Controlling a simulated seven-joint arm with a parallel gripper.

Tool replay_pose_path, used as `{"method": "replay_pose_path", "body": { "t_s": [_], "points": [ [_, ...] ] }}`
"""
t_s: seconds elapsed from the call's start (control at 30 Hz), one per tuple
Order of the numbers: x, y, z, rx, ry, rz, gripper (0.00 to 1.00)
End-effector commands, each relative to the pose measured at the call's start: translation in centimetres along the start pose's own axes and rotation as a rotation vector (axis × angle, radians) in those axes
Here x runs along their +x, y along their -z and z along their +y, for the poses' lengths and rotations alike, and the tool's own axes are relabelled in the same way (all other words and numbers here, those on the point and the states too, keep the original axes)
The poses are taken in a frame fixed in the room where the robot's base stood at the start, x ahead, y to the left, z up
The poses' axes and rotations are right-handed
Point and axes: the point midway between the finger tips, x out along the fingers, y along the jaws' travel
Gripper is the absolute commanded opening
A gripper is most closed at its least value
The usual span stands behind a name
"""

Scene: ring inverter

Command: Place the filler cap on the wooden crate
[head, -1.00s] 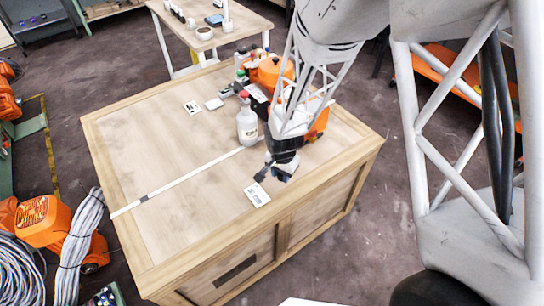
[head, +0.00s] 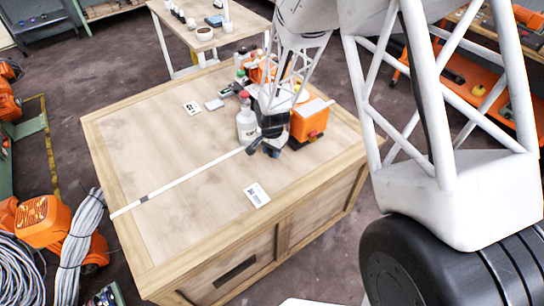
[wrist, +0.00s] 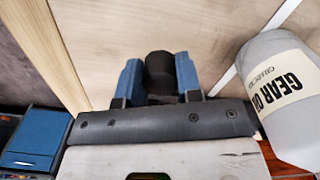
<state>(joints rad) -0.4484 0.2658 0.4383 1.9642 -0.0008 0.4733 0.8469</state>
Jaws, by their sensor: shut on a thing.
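The wooden crate (head: 195,225) fills the middle of the head view, with a broad pale top. My gripper (head: 262,150) is over its top, just right of the white bottle. In the wrist view the blue fingers of my gripper (wrist: 159,78) are closed on a dark round piece, which looks like the filler cap (wrist: 159,66). The crate top (wrist: 110,35) shows beyond it. In the head view the cap is hard to tell from the dark gripper. I cannot tell whether it touches the crate.
The gear oil bottle (head: 247,126) stands close beside my gripper; it is large at right in the wrist view (wrist: 284,80). An orange unit (head: 309,121) stands to the gripper's right. A white strip (head: 185,179) crosses the crate top. The left and front of the top are mostly clear.

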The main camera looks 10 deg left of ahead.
Motion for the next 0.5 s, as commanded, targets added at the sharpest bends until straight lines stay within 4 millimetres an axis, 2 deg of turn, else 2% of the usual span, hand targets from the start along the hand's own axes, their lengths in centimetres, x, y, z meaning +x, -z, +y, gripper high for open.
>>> {"method": "replay_pose_path", "body": {
  "t_s": [0.3,0.5],
  "points": [
    [0.1,0.0,0.0,0.000,0.000,0.000,0.07],
    [1.6,0.0,0.1,0.000,-0.002,-0.002,0.07]
  ]
}}
